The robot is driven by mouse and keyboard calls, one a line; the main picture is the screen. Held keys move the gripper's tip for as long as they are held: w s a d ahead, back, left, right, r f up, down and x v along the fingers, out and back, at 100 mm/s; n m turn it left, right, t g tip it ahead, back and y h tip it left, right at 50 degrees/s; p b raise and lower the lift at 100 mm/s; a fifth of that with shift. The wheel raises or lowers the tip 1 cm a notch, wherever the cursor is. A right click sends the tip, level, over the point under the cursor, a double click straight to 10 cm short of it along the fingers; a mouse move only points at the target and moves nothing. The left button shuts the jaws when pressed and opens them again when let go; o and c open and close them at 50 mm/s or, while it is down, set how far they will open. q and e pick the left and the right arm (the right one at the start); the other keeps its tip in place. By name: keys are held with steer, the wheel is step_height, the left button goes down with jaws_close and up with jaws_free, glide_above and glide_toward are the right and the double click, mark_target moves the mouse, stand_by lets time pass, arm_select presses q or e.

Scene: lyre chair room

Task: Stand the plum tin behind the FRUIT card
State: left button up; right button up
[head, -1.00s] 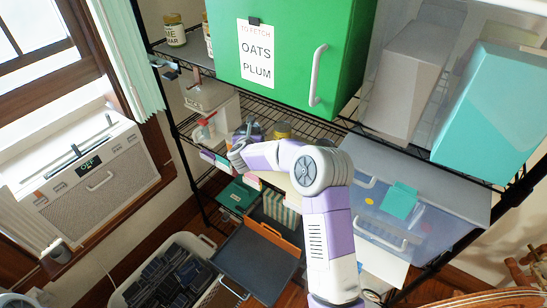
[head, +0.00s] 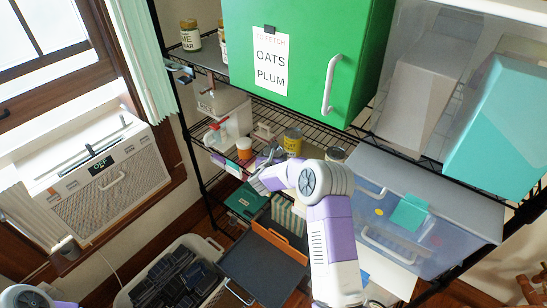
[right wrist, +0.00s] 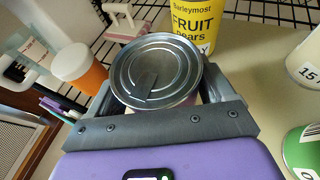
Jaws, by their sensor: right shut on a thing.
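My right gripper (head: 270,157) is over the middle wire shelf. In the right wrist view it is shut on a tin (right wrist: 155,70), seen from above by its round metal lid. The tin's label is hidden, so I cannot read whether it is plum. Just beyond it stands a yellow tin (right wrist: 192,18) reading "Barleymost FRUIT pears"; the yellow tin also shows in the head view (head: 293,142). I cannot make out a separate FRUIT card. My left gripper is out of view.
A green tin (right wrist: 302,148) and a white-labelled item marked 15 (right wrist: 308,68) are at right. The green box (head: 300,60) sits on the shelf above.

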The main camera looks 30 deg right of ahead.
steer(key=shift+r, duration=0.15)
steer(key=o, duration=1.3)
